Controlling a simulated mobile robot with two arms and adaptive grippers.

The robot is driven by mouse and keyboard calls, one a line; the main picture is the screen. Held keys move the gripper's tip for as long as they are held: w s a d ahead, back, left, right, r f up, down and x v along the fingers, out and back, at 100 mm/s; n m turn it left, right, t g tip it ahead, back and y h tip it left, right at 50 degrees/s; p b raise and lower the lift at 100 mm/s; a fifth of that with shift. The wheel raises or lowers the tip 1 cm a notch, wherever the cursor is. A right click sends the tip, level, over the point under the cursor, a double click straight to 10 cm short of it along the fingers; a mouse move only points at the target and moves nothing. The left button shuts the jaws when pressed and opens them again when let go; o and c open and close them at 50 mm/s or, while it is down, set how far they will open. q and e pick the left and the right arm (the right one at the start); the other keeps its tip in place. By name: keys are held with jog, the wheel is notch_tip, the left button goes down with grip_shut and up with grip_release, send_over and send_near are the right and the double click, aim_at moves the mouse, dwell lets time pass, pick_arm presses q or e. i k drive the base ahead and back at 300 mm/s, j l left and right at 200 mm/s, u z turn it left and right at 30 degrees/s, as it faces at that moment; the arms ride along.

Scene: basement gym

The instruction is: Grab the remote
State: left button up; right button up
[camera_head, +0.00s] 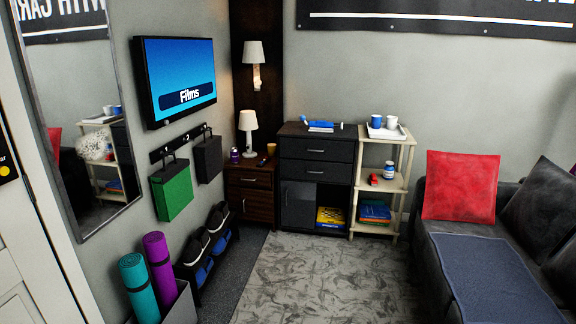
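A dark cabinet (318,148) stands against the back wall. On its top lie a blue flat item (321,126) and a small light item (304,120), both too small to identify. A wooden nightstand (250,181) stands to its left, with a lit lamp (248,132), a purple jar (235,155) and an orange cup (271,149) on it. Neither of my grippers is in view.
A cream shelf (354,211) with cups stands right of the cabinet. A dark sofa (436,207) with a red cushion (460,186) fills the right. Rolled mats (157,265) and a shoe rack (205,268) line the left wall. The grey rug (315,275) is clear.

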aim_at(259, 164)
jog(key=i, duration=2.3)
jog(key=i+u, duration=0.1)
jog(key=i, duration=0.55)
jog(key=i+l, duration=0.15)
jog(key=i, duration=0.45)
jog(key=i+u, duration=0.15)
jog(key=i, duration=0.5)
jog(key=i+l+u, duration=0.1)
jog(key=i+l, duration=0.15)
jog(key=i, duration=0.4)
